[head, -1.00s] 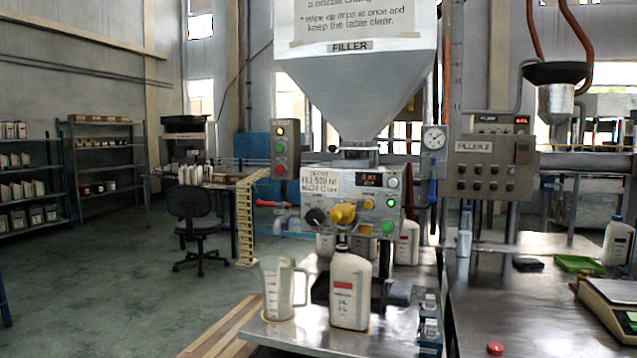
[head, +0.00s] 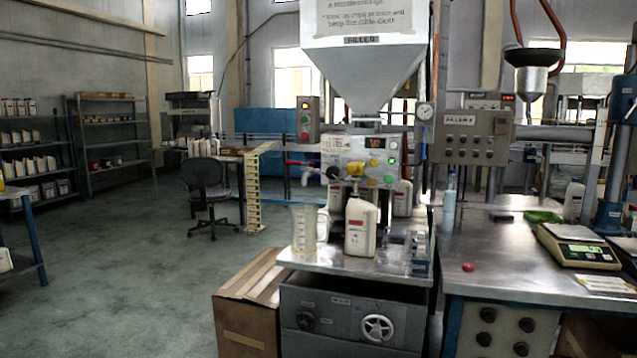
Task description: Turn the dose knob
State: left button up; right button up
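The filler (head: 362,75) stands in the middle of the head view, with a grey hopper above a control panel. The panel carries a black knob (head: 333,172), a yellow handle (head: 356,168) and several coloured buttons. The cabinet below has another black knob (head: 307,320) and a white-rimmed handwheel (head: 377,328). Their labels are too small to read, so I cannot tell which is the dose knob. A white bottle (head: 360,228) stands upright below the panel, beside a clear measuring jug (head: 305,230). Neither of my grippers is in view.
A cardboard box (head: 250,305) stands on the floor left of the cabinet. The right bench (head: 500,255) holds a scale (head: 577,247), a red cap (head: 467,267) and a green tray (head: 542,217). The floor at left is open, with an office chair (head: 208,190) further back.

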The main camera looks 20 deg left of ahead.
aim_at(332, 173)
jog(key=u, duration=1.5)
jog(key=i, duration=1.55)
jog(key=z, duration=0.35)
jog(key=i, duration=1.05)
jog(key=z, duration=0.9)
